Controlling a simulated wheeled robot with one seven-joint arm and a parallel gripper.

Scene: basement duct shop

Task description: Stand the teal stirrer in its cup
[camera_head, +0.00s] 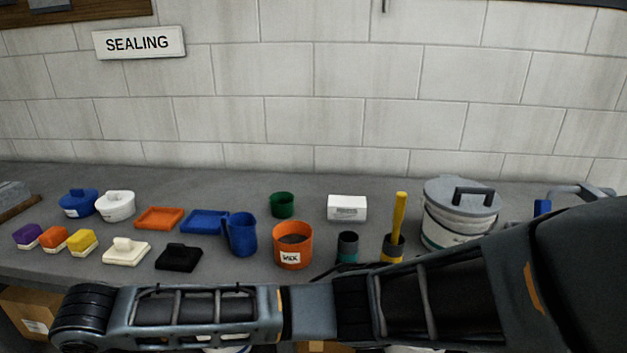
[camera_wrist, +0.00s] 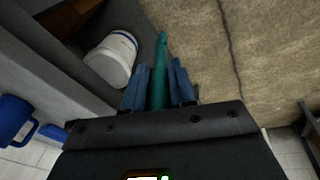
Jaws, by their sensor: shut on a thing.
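The teal stirrer (camera_wrist: 160,72) is held between the two blue fingers of my gripper (camera_wrist: 158,84) in the wrist view, its free end pointing away from the palm. My gripper is shut on it. In the head view my gripper and the stirrer cannot be made out; my arm crosses the foreground. A dark cup with a teal band (camera_head: 347,254) stands upright on the bench, with no stirrer in it. Its lower part is close above my arm in the picture.
A yellow stirrer (camera_head: 399,213) stands in a yellow-banded dark cup (camera_head: 393,255) just right of it. An orange tub (camera_head: 292,258) is at its left. A grey-lidded bucket (camera_head: 460,228) stands further right. In the wrist view a white bucket (camera_wrist: 108,64) lies beyond the fingers.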

